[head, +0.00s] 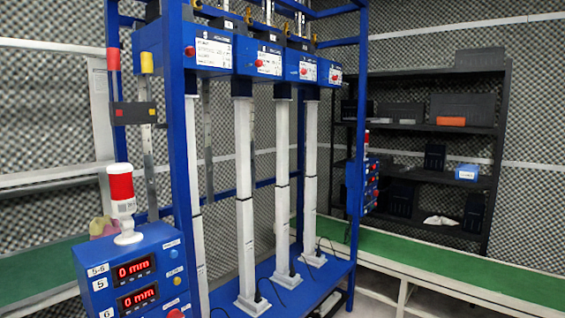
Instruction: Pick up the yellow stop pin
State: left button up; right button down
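A short yellow cylinder (147,62), which may be the yellow stop pin, shows at the upper left in the head view. Neither of my grippers is in view, and nothing is seen touching the yellow cylinder.
A blue test frame (176,130) with several white columns fills the middle. A blue control box (135,275) with red displays and a red-and-white lamp (122,200) stands front left. Green-topped benches (440,262) run along both sides. A dark shelf (435,128) stands back right.

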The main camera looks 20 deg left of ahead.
aim_at(147, 65)
jog(key=u, duration=1.25)
jog(key=i+l+u, duration=0.15)
jog(key=i+l, duration=0.1)
jog(key=l, duration=0.1)
